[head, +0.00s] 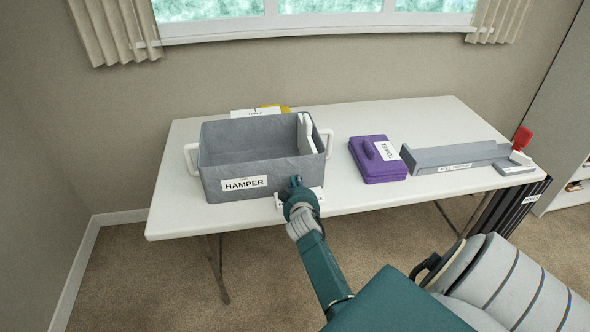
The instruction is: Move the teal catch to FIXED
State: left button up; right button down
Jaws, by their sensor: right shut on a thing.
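My right gripper (297,187) reaches in from the lower right to the table's front edge, just in front of the grey hamper. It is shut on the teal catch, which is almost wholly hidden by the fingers. A small white plate (317,192) shows around the fingertips, at the hamper's lower front right. Its markings are too small and too covered to read, so I cannot tell the catch's position. My left gripper is not in view.
The grey hamper (215,160), labelled HAMPER, stands on the white table (420,112). Dark panels (508,207) stand by the table's right end.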

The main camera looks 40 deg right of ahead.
jog(key=shift+w+a+f+n+h+b, duration=0.2)
jog(key=shift+n+h+b, duration=0.15)
jog(key=shift+b, duration=0.3)
jog(key=shift+w+a+n+b, duration=0.1)
jog(key=shift+n+b, duration=0.25)
jog(key=shift+b, duration=0.1)
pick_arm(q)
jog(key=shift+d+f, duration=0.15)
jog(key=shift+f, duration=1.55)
pick_arm(e)
jog(key=shift+r+h, duration=0.1)
jog(key=shift+h, duration=0.15)
jog(key=c, duration=1.5)
grip_release()
jog(key=shift+c, duration=0.2)
jog(key=shift+a, duration=0.1)
jog(key=v, duration=0.7)
